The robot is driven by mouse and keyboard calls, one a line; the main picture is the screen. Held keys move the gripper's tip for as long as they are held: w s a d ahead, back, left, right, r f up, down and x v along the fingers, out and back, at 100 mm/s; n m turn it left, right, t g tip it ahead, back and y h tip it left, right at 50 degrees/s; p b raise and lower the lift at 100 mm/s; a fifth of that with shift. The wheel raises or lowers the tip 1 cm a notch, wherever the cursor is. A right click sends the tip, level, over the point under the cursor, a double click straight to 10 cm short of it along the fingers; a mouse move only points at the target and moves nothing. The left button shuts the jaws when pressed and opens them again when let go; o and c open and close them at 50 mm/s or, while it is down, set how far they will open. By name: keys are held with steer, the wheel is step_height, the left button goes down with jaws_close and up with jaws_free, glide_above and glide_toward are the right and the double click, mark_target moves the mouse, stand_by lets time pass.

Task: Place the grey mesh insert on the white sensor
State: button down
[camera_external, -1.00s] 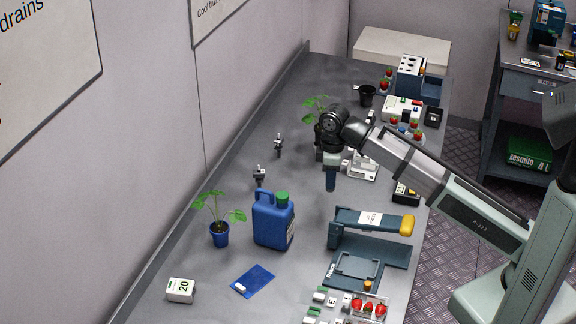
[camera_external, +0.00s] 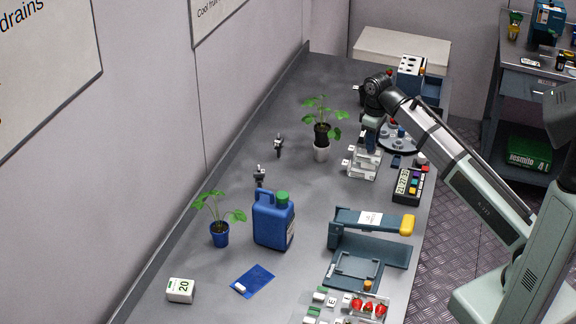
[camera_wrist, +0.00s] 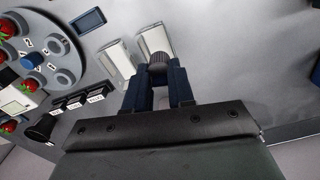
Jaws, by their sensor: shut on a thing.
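My gripper (camera_wrist: 160,86) has dark blue fingers closed on a small grey ribbed cylinder (camera_wrist: 158,60), which looks like the grey mesh insert. The cylinder shows between the fingertips, in front of two white blocks, one at the left (camera_wrist: 115,60) and one at the right (camera_wrist: 155,40). In the external view my gripper (camera_external: 370,143) points down at the white blocks (camera_external: 362,168), and the insert is too small to make out. I cannot tell for sure which white piece is the sensor. A small white piece also lies on a blue mat (camera_external: 257,277).
A round grey tray with berries (camera_wrist: 40,45) and a small dark blue dish (camera_wrist: 88,20) are nearby. A timer (camera_external: 407,187) stands in front of the white blocks, a potted plant (camera_external: 321,135) to their left.

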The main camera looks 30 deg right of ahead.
steer(key=w+d+r, duration=0.1)
steer(key=w+d, duration=0.3)
steer(key=d, duration=0.1)
steer(key=w+a, duration=0.3)
steer(key=a, duration=0.6)
steer(key=w+a+r+n, duration=0.1)
steer(key=a+r+n, duration=0.1)
steer(key=a, duration=0.9)
steer(key=n, duration=0.9)
glide_above(180, 286)
steer(key=shift+f, duration=4.5)
steer(key=shift+f, duration=0.1)
